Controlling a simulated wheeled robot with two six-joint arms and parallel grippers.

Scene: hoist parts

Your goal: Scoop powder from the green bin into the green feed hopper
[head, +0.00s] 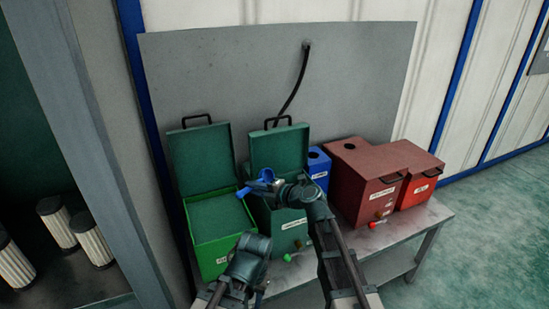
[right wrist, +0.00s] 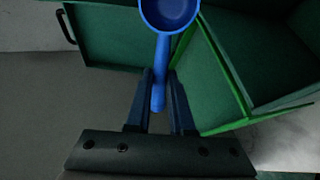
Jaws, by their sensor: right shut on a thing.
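The green bin (head: 211,257) stands open at the left of the table, with dark green contents (head: 217,219) and its lid raised. The darker green feed hopper (head: 291,233) stands to its right, also with its lid (head: 279,150) up. My right gripper (head: 274,184) is shut on the handle of a blue scoop (head: 259,180), held above the area where bin and hopper meet. In the right wrist view the scoop's bowl (right wrist: 171,10) shows blue inside, with no powder visible. My left arm's end is low in front of the bin; its fingertips are hidden.
A blue box (head: 318,166) and two red boxes, one dark (head: 362,185) and one brighter (head: 417,189), stand farther right on the table (head: 425,219). A grey panel (head: 230,75) rises behind. White cylinders (head: 92,246) stand on a shelf at left.

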